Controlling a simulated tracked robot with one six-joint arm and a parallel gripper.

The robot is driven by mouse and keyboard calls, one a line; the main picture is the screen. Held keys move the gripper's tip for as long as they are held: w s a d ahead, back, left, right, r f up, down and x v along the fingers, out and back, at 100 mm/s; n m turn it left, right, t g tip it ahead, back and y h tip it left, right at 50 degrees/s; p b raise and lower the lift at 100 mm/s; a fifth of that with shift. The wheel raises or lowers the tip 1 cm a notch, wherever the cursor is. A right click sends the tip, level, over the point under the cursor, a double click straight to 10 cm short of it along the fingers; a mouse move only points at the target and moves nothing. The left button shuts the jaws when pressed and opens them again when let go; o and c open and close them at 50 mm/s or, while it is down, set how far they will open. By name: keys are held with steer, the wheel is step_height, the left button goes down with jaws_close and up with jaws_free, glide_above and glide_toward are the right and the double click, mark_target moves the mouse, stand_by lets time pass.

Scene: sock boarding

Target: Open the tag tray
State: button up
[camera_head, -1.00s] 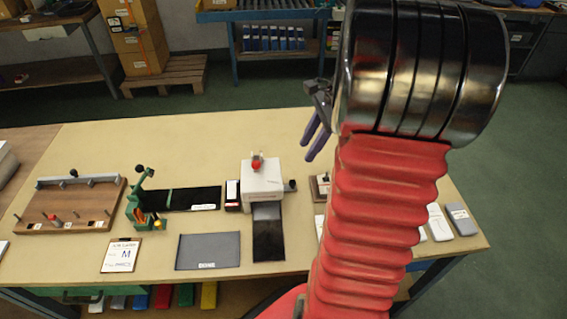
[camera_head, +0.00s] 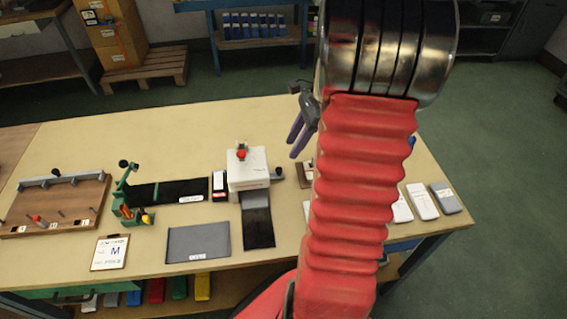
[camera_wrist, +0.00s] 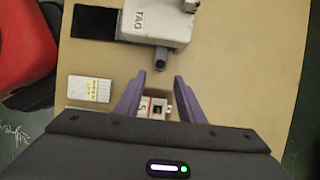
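A white box (camera_head: 247,172) stands on the table in the head view. The wrist view shows the same white box (camera_wrist: 160,18), lettered "TAG", at the top. A dark grey knob (camera_wrist: 160,58) sticks out of its side, and the knob (camera_head: 278,173) also shows at the box's right in the head view. No open tray shows at the box. My gripper (camera_wrist: 160,84) is open and empty above the table. Its purple fingers point towards the knob, which appears just beyond their tips. In the head view my gripper (camera_head: 297,138) hangs behind and right of the box.
A small brown stand (camera_wrist: 153,108) shows between my fingers, below them. A white card (camera_wrist: 90,88) lies to its left. A dark sleeve (camera_head: 257,226) extends before the box. Pale grey blocks (camera_head: 422,201) lie at the right table end. The table behind the box is clear.

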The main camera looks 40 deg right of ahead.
mark_target(280, 169)
steer(key=x, duration=0.9)
steer(key=shift+f, duration=0.2)
jaws_close()
stand_by(0.4)
